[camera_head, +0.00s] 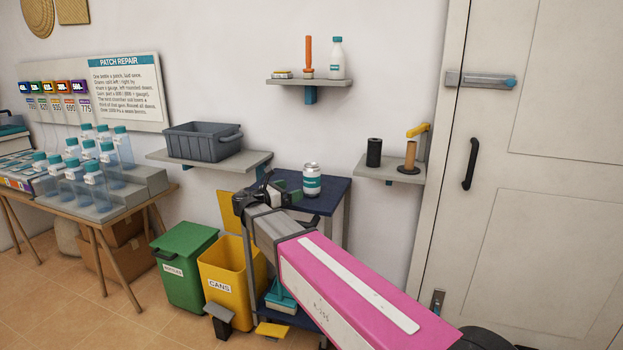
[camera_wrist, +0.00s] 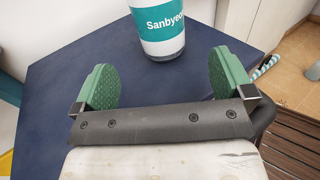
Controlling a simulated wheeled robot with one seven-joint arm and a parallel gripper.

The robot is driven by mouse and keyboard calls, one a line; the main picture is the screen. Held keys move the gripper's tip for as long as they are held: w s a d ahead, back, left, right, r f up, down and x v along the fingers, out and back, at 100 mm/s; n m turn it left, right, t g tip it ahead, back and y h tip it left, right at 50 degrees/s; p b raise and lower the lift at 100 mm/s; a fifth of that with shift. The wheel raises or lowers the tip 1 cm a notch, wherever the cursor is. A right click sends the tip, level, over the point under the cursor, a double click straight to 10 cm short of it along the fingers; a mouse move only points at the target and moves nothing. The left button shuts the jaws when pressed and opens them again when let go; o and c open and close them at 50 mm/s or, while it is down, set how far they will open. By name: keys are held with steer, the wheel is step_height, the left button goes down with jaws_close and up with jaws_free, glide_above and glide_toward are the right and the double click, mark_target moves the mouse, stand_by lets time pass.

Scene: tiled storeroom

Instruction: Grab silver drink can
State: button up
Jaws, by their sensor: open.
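The silver drink can (camera_head: 312,180) with a teal band stands upright on a small dark blue table (camera_head: 336,192). In the wrist view the can (camera_wrist: 158,25) shows its lower part with the word "Sanbyeo"; its top is cut off. My gripper (camera_head: 278,187) is at the table's left side, left of the can in the head view. In the wrist view my gripper (camera_wrist: 163,80) is open, its green pads apart and empty. The can stands ahead of the pads, roughly centred between them, not enclosed by them.
A grey shelf (camera_head: 250,160) with a grey crate (camera_head: 203,141) is on the wall to the left. A shelf with a black cylinder (camera_head: 374,152) is at the right. Below are a green bin (camera_head: 185,265) and a yellow cans bin (camera_head: 222,290). The tabletop around the can is clear.

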mark_target(312, 183)
steer(key=x, duration=1)
steer(key=shift+w+d, duration=0.2)
steer(key=shift+c, duration=0.3)
steer(key=c, duration=0.9)
